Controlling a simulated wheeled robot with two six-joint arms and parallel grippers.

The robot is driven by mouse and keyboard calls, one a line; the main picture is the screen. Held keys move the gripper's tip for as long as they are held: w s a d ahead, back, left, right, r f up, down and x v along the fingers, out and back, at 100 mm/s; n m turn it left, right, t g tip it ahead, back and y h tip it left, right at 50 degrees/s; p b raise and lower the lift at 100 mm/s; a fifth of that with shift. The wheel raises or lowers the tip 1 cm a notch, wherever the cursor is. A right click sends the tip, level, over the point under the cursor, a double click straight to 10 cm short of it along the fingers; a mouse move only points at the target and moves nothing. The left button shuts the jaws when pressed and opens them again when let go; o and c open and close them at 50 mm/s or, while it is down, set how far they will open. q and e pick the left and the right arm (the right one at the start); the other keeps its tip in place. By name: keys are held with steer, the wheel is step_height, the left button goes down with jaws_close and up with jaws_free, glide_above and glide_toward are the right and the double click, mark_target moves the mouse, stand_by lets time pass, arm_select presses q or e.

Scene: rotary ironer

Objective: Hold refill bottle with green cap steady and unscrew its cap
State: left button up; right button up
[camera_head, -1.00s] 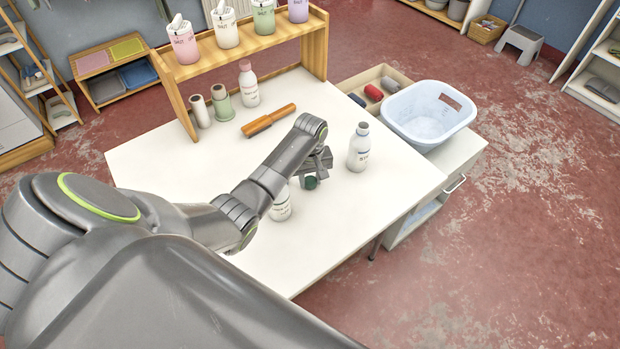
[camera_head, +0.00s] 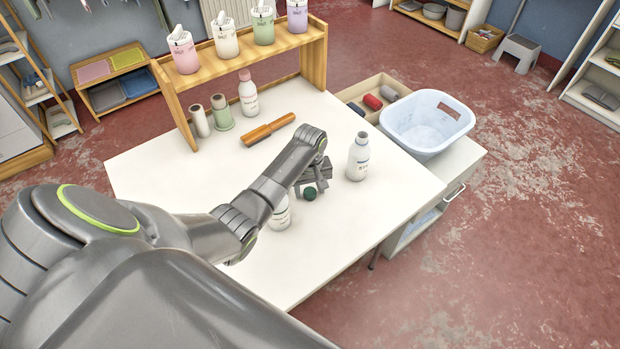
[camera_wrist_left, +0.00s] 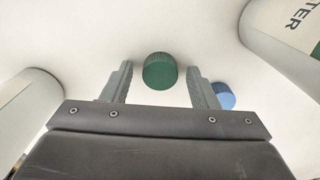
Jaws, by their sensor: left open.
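A dark green cap (camera_head: 310,194) shows below my left gripper (camera_head: 311,188), apart from any bottle. In the left wrist view the green cap (camera_wrist_left: 160,71) lies between the two spread fingers of my left gripper (camera_wrist_left: 160,78), with a gap on each side. A white bottle (camera_head: 281,214) stands on the table beside the left forearm, which hides its top. A second white bottle (camera_head: 357,160), without a visible green cap, stands upright to the right of the gripper. A blue cap (camera_wrist_left: 225,96) is partly behind one finger. My right gripper is not in view.
The white table (camera_head: 160,170) has free room at left and front. An orange-handled tool (camera_head: 268,129), a pink-capped bottle (camera_head: 248,95) and two small containers stand or lie farther back, near a wooden shelf (camera_head: 240,56). A pale blue basket (camera_head: 425,130) is at right.

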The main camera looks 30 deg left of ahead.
mark_target(310, 191)
arm_select(q)
step_height(310, 191, up, 12)
stand_by(0.4)
steer(key=shift+f, duration=0.15)
